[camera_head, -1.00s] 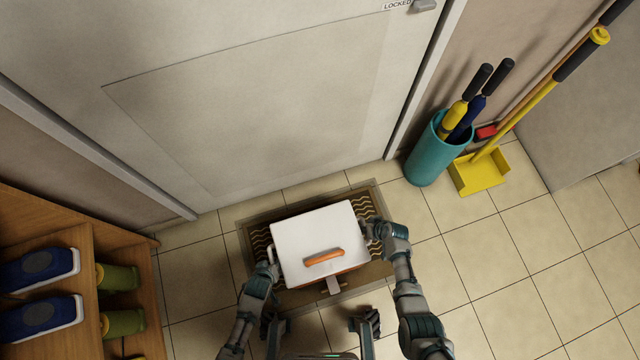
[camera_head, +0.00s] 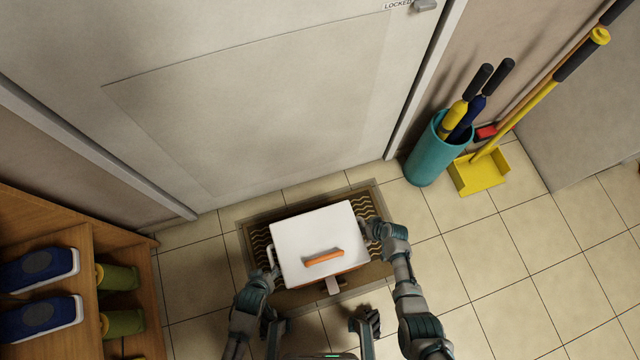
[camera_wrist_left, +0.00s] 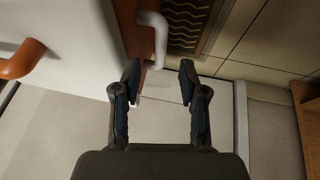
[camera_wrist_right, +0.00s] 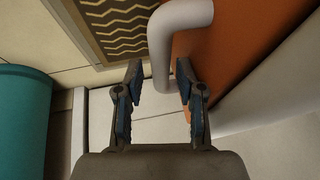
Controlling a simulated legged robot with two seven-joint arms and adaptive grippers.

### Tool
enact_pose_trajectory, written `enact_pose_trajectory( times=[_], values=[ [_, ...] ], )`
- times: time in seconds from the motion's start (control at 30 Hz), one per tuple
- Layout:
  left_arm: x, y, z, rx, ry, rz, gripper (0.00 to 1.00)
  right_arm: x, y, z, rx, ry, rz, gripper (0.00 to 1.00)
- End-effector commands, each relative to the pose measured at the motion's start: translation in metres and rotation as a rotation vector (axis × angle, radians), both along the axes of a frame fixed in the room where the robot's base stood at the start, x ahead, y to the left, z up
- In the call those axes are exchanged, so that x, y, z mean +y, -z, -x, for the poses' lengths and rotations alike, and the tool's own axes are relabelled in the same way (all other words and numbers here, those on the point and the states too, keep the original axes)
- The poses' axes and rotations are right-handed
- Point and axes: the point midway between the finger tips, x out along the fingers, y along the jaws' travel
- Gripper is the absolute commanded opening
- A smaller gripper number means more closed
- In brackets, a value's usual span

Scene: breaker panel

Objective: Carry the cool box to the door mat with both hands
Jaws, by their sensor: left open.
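The cool box (camera_head: 315,232) has a white lid with an orange grip (camera_head: 323,257) and orange sides. It sits on the dark, wave-patterned door mat (camera_head: 262,238), whose edges show around it. My left gripper (camera_head: 265,274) is open and empty just off the white left side handle (camera_wrist_left: 154,35), with a gap between its fingers (camera_wrist_left: 158,82). My right gripper (camera_head: 371,228) is at the right side handle. In the right wrist view that white handle (camera_wrist_right: 165,50) runs between the spread fingertips (camera_wrist_right: 160,82), with gaps beside it.
A closed door (camera_head: 250,110) stands behind the mat. A teal bin (camera_head: 424,155) with umbrellas and a yellow dustpan (camera_head: 480,175) stand at right. A wooden shelf (camera_head: 85,255) with shoes and boots is at left.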

Motion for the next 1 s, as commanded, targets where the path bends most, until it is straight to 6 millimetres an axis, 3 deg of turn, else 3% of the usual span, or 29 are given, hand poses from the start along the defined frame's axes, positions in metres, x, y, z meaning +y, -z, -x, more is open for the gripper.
enact_pose_trajectory(
  times=[0.23,0.7,1.0],
  values=[
    [0.000,-0.001,0.001,0.000,0.001,-0.001,0.43,-0.006,-0.018,0.008,-0.001,0.000,-0.001,0.43],
    [0.000,-0.001,0.000,0.000,0.001,-0.001,0.43,-0.031,-0.093,0.032,-0.004,0.001,0.000,0.43],
    [0.000,-0.001,0.000,0.000,0.001,-0.001,0.43,-0.036,-0.107,0.037,-0.001,0.002,-0.002,0.43]
  ],
)
